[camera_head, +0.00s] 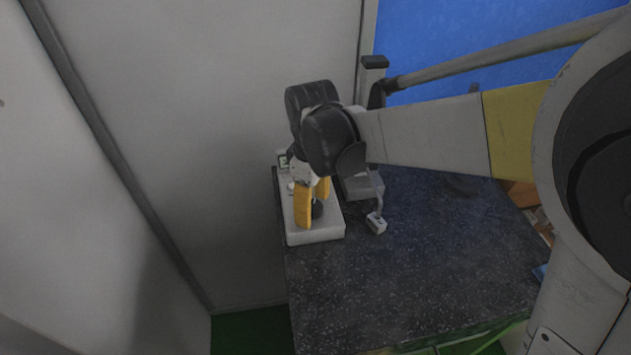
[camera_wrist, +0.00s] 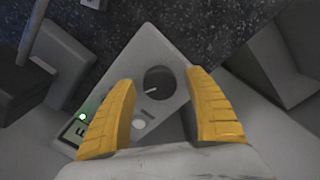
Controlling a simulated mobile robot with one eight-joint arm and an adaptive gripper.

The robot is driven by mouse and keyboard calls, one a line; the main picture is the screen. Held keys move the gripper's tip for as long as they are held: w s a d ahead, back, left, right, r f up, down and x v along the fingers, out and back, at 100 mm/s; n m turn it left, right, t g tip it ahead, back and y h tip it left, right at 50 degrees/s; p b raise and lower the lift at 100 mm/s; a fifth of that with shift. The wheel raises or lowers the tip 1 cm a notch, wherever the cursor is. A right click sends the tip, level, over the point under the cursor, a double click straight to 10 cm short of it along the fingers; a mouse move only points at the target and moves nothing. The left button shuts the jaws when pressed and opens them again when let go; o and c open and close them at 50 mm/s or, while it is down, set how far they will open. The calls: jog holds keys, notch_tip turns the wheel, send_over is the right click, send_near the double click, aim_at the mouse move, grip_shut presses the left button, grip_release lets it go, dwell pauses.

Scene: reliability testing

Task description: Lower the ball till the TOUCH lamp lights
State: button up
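A pale grey box-shaped device (camera_head: 318,237) stands on the dark speckled table. In the wrist view its tilted top (camera_wrist: 176,112) carries a round dark knob (camera_wrist: 160,82) with a light pointer line, and a white round button (camera_wrist: 138,124). A green lamp (camera_wrist: 82,116) glows beside a small display (camera_wrist: 74,130); its label is not readable. My gripper (camera_head: 311,213) is over the device, its yellow fingers spread open with nothing held. From the wrist, the knob lies in line with the gap between the fingertips; contact cannot be told. I cannot make out a ball.
A grey apparatus (camera_head: 358,187) stands right of the device, with a small pale block (camera_head: 376,223) in front. Light wall panels (camera_head: 200,120) rise close behind and left. The front and right of the table (camera_head: 410,270) are mostly clear.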

aim_at(313, 206)
notch_tip(313, 206, up, 12)
dwell(0.6)
